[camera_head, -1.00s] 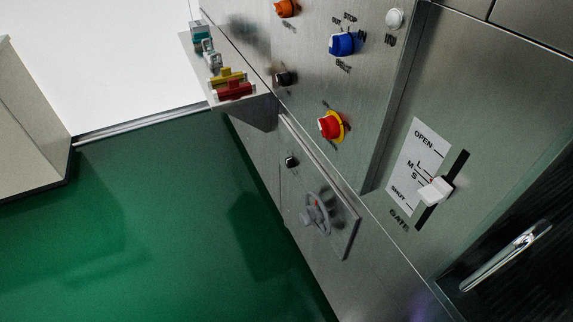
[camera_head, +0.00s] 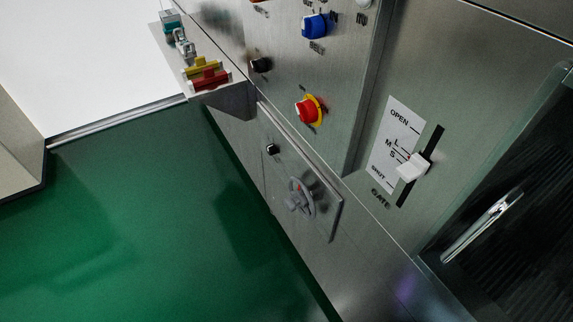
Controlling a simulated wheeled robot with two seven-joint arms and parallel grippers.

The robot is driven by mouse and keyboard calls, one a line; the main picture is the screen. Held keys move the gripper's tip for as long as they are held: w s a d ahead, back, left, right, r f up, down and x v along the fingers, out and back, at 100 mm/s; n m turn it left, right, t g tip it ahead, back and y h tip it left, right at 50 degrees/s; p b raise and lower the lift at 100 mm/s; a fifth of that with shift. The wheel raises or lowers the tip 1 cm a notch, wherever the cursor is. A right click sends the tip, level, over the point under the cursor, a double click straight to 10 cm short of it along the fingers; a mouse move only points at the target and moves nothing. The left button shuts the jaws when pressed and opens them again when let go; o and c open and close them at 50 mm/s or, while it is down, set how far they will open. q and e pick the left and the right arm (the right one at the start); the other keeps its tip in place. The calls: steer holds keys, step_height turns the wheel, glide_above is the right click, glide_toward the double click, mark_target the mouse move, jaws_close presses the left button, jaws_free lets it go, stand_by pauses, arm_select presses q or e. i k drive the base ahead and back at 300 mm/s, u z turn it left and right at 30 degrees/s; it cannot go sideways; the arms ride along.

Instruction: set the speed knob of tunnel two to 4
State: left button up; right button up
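A steel control panel (camera_head: 340,110) fills the upper middle of the head view, seen tilted. It carries a blue knob (camera_head: 314,26), a black knob (camera_head: 261,65) and a red button on a yellow collar (camera_head: 308,108). A small black knob (camera_head: 272,149) sits on a lower panel above a grey handwheel (camera_head: 299,198). I cannot tell which of these is the speed knob of tunnel two, and no number 4 is readable. Neither gripper shows.
A gate slider (camera_head: 413,167) with a white handle runs beside an OPEN–SHUT label. A dark door with a metal handle (camera_head: 482,226) is at right. A small shelf (camera_head: 226,96) with red and yellow items juts out at upper left. Green floor (camera_head: 110,240) is clear at lower left.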

mark_target(271, 150)
steer(key=u, duration=0.75)
steer(key=k, duration=1)
steer(key=u, duration=1.35)
steer(key=i, duration=2.55)
steer(key=z, duration=1.4)
steer(key=i, duration=1.1)
steer(key=z, duration=1.5)
steer(key=i, duration=0.3)
steer(key=z, duration=0.1)
